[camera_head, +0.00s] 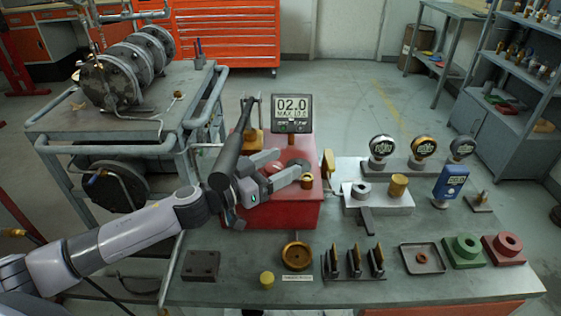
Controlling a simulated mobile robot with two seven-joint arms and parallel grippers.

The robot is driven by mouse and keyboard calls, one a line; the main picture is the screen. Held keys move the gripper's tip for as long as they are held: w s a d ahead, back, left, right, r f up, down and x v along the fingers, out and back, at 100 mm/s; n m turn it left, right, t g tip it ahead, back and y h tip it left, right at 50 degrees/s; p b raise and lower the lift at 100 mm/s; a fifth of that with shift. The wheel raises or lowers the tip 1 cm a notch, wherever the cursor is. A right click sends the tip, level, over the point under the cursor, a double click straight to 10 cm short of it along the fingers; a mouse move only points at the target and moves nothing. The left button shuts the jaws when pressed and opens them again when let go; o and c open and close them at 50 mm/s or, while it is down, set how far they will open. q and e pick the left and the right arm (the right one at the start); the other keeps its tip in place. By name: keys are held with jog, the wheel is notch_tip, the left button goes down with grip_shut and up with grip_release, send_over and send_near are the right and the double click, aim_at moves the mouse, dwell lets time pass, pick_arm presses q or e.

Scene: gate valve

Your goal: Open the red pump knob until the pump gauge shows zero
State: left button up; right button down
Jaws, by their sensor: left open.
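The pump is a red box (285,213) on the workbench with a digital gauge (292,108) at its back. The gauge reads 02.0, with a smaller line beginning MAX below it. The red knob (273,168) sits on top of the box, partly hidden by my gripper. My left gripper (291,162) reaches in from the left over the box. Its fingers are open, one on each side of the knob as seen here; I cannot tell whether they touch it. My right gripper is not in view.
A black pump lever (233,143) stands tilted close by my left gripper. A brass fitting (307,181) sits on the box to the right. A grey block (378,203), a blue meter (450,183) and dial gauges (423,146) stand further right. Small parts line the bench front.

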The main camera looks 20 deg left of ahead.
pick_arm(q)
jog(key=shift+w+d, duration=0.25)
jog(key=shift+w, duration=0.05)
jog(key=c, duration=1)
